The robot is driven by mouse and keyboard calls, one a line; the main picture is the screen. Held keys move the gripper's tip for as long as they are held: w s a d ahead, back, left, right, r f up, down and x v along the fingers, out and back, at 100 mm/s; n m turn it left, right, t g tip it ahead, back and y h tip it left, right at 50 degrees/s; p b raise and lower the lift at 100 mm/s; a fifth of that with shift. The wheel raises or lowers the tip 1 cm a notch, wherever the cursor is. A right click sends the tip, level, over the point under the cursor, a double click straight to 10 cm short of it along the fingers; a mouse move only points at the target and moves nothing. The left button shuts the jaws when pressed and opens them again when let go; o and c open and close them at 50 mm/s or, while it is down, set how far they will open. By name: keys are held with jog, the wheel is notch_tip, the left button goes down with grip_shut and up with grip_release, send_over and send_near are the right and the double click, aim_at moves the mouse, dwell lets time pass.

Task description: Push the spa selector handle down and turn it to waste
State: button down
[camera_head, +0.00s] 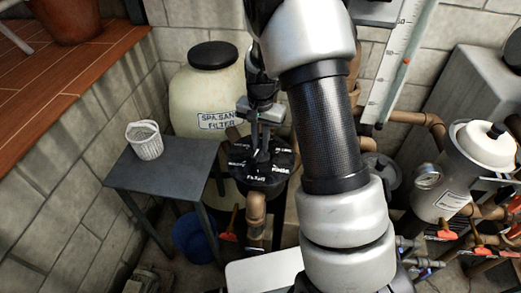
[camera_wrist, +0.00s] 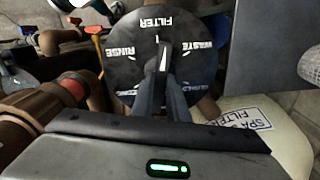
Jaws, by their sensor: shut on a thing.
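The spa selector is a round black dial (camera_wrist: 125,72) with white lettering in the wrist view. FILTER is at the top, RINSE at the left and WASTE at the right. Its dark handle (camera_wrist: 164,55) runs up the middle and points towards FILTER. My gripper (camera_wrist: 162,82) is shut on the handle, with a finger on each side. In the head view the dial (camera_head: 278,181) sits in front of the spa sand filter tank (camera_head: 190,95), and my gripper (camera_head: 263,145) reaches it from above. I cannot tell how far down the handle sits.
A dark side table (camera_head: 165,177) with a white basket (camera_head: 145,140) stands left of the dial. A blue bucket (camera_head: 195,238) is on the floor below. Pipes and orange-handled valves, with a white-lidded canister (camera_head: 445,180), crowd the right side.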

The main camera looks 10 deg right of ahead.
jog(key=m+p, duration=0.2)
jog(key=m, duration=0.3)
jog(key=shift+s+r+m, duration=0.1)
jog(key=shift+m, duration=0.3)
jog(key=m+p, duration=0.1)
jog(key=m, duration=0.2)
jog(key=shift+m, duration=0.3)
jog(key=c, duration=1.6)
grip_release()
notch_tip(320, 180, up, 6)
jog(key=p, duration=0.4)
jog(key=shift+p, duration=0.35)
jog(key=shift+r, duration=0.4)
